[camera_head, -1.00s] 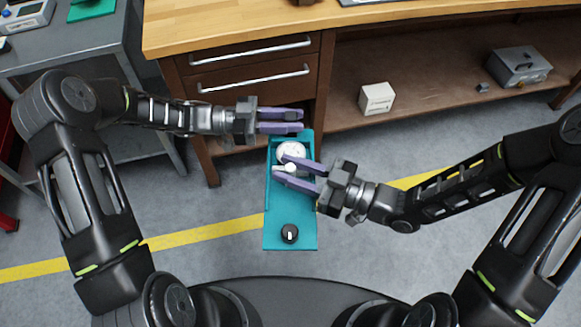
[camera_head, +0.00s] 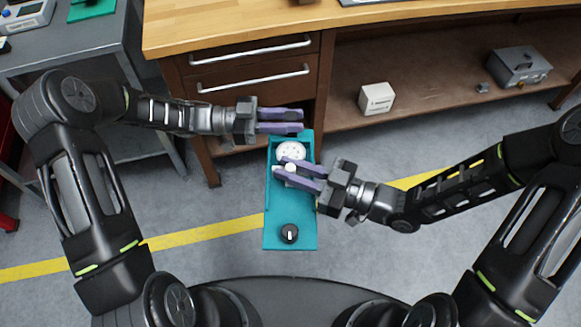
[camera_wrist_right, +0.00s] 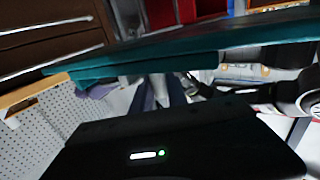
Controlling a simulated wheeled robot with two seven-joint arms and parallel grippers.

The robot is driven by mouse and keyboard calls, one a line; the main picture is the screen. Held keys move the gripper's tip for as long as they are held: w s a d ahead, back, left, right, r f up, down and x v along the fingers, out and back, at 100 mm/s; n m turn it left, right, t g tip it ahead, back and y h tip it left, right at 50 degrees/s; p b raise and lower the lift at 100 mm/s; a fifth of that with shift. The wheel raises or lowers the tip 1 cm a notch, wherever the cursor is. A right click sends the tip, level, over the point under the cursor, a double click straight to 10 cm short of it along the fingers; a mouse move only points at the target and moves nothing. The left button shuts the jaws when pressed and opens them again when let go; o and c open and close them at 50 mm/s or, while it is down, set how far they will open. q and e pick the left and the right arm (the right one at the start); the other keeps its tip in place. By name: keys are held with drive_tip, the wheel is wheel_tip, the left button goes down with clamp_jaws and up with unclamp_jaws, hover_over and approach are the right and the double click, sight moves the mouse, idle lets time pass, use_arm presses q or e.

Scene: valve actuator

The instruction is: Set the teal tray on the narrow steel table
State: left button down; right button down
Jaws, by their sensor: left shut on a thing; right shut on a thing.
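My left gripper (camera_head: 301,120) is shut at the tray's far edge; the exact contact is hidden. The tray's teal edge (camera_wrist_right: 130,68) crosses the right wrist view. A grey steel table (camera_head: 62,48) stands at upper left.
A wooden workbench (camera_head: 230,25) with drawers spans the back; its lower shelf holds a white box (camera_head: 376,98) and a grey metal case (camera_head: 519,66). The steel table bears a device (camera_head: 26,17) and a teal item (camera_head: 92,8). Floor around the tray is clear.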

use_arm(q)
drive_tip(key=shift+r, duration=0.1)
drive_tip(key=c, duration=1.1)
unclamp_jaws()
drive_tip(key=a, duration=1.2)
drive_tip(key=shift+s, duration=0.4)
